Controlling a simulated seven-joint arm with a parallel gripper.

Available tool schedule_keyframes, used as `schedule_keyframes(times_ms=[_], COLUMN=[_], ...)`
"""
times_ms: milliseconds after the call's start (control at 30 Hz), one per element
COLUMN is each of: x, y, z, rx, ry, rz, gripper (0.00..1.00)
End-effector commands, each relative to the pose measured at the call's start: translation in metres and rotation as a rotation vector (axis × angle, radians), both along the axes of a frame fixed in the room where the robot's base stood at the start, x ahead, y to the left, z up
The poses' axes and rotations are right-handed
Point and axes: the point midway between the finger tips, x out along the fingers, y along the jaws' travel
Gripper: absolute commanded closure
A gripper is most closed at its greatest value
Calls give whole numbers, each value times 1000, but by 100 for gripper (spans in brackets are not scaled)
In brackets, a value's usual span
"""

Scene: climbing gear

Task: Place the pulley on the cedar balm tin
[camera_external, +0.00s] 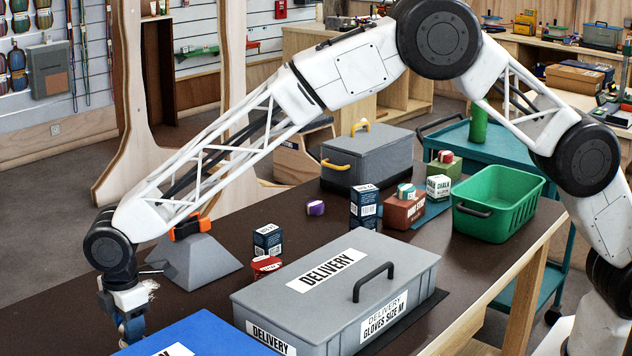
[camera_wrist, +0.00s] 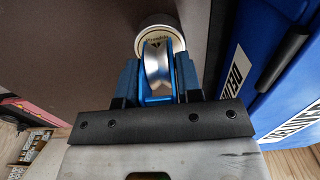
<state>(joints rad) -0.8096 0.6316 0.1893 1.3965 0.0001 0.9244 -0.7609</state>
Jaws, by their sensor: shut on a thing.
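My gripper (camera_wrist: 158,82) is shut on the pulley (camera_wrist: 157,66), which has a silver-grey wheel between bright blue side parts. In the wrist view, a round pale-rimmed thing (camera_wrist: 149,22) with small lettering lies just beyond the pulley; it looks like the cedar balm tin. The pulley overlaps it in the picture and hides part of it. I cannot tell whether they touch. In the external view my gripper (camera_external: 131,328) points down at the lower left, beside the blue box. The pulley and tin are not clearly visible there.
A blue box (camera_wrist: 262,62) stands close on the right in the wrist view. A grey delivery box (camera_external: 290,290), a grey pyramid-shaped block (camera_external: 203,265), several small cartons and a green basket (camera_external: 497,200) stand on the dark table. The tabletop left of my gripper is bare.

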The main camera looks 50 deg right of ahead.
Motion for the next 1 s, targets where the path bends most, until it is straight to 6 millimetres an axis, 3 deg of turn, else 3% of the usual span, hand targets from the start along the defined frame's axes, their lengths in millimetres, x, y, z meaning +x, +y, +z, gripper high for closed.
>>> schedule_keyframes(times_ms=[33, 200, 667, 1000], x=[0, 0, 0, 0], y=[0, 0, 0, 0], z=[-1, -1, 5, 45], rx=[0, 0, 1, 2], ry=[0, 0, -1, -2], rz=[0, 0, 0, 0], gripper=[66, 42, 42, 42])
